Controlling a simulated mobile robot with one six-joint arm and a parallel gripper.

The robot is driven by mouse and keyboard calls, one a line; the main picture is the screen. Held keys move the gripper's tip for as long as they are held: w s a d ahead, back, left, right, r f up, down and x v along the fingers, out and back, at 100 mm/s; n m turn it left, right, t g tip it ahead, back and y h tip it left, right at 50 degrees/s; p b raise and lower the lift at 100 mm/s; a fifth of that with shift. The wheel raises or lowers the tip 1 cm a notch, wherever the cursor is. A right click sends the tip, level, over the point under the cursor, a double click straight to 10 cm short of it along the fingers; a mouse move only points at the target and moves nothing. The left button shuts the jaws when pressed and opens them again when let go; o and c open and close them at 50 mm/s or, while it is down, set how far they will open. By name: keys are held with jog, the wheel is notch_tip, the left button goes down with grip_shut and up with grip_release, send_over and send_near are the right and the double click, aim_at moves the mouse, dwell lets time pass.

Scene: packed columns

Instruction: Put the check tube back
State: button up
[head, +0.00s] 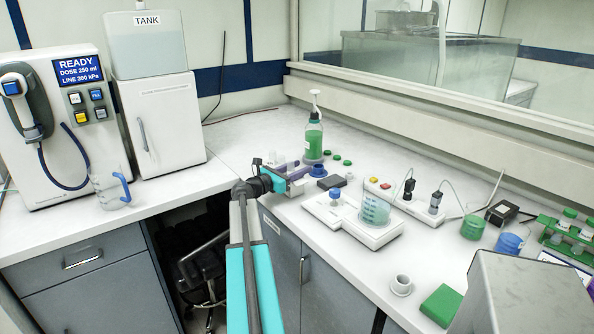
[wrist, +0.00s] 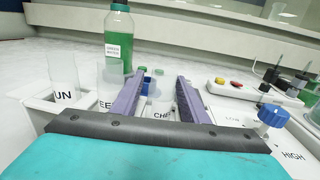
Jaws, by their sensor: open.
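My gripper (wrist: 160,77) is open, its two purple fingers apart and pointing forward, low over the counter. In the wrist view, a clear pale tube (wrist: 159,97) stands between the fingers, above lettering reading "CHE"; I cannot tell whether it is seated in a holder. To its left stand a clear tube (wrist: 112,75) over lettering starting "EE" and another clear tube (wrist: 62,72) by lettering "UN". My gripper's front edge hides the bases. In the head view, my gripper (head: 298,174) is at the counter's inner corner and hides most of the tubes.
A green bottle (head: 313,138) stands behind my gripper. A white device with a blue knob (wrist: 272,116) is close on the right and carries a beaker (head: 375,209). A black box (head: 331,182) and several green caps (head: 336,157) lie nearby.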

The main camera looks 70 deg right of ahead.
jog(key=shift+r, duration=0.15)
jog(key=b+v, duration=0.1)
jog(key=v, duration=1)
jog(key=shift+w+a, duration=0.2)
jog(key=shift+a, duration=0.25)
